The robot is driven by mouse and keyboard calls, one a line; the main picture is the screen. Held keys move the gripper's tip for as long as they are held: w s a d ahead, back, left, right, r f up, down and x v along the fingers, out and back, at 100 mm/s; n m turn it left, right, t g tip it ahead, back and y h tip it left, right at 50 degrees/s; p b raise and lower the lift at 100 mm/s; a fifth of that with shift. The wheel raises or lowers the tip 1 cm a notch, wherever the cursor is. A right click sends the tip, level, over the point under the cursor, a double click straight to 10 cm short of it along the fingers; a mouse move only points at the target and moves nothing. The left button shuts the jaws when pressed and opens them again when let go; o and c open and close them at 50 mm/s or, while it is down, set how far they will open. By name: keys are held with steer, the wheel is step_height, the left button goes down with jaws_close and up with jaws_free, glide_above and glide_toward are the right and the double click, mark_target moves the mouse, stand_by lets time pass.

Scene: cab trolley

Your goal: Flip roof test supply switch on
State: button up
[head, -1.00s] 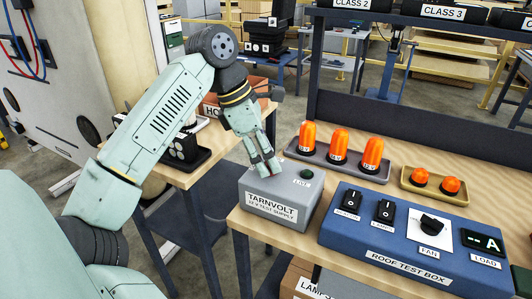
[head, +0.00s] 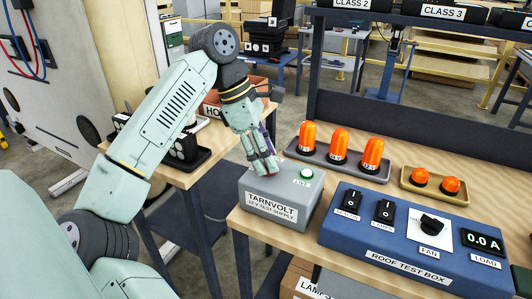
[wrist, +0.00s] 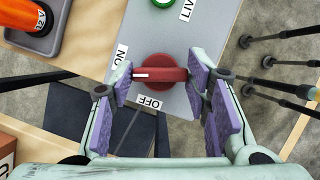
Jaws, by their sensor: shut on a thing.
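The grey Tarnvolt 12 V test supply box (head: 270,209) stands at the near left corner of the bench. In the wrist view its red rotary switch (wrist: 160,81) lies with its handle across the picture, its white mark at the left, on the side of the ON label (wrist: 120,58). The OFF label (wrist: 150,102) is below it. The LIVE lamp (head: 306,174) glows green. My gripper (wrist: 160,77) is shut on the red switch, one finger at each end of the handle. In the head view my fingers hide most of the switch.
The blue roof test box (head: 400,255) stands to the right; its LOAD display (head: 482,242) reads 0.0 A. A grey tray (head: 345,170) with three orange beacons and a yellow tray (head: 436,193) with two orange lamps lie behind. A side table stands left of the bench.

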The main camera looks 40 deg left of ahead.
steer(key=m+g, duration=0.1)
steer(key=m, duration=0.1)
steer(key=shift+w+r+m+h+p, duration=0.1)
steer(key=shift+m+h+p, duration=0.2)
steer(key=shift+p, duration=0.05)
steer(key=shift+m+g+p, duration=0.3)
steer(key=shift+m+p, duration=0.15)
steer(key=shift+m, duration=0.25)
steer(key=o, duration=1.2)
steer(key=shift+c, duration=0.2)
steer(key=shift+a, duration=0.1)
steer(key=v, duration=0.7)
steer(key=shift+r, duration=0.1)
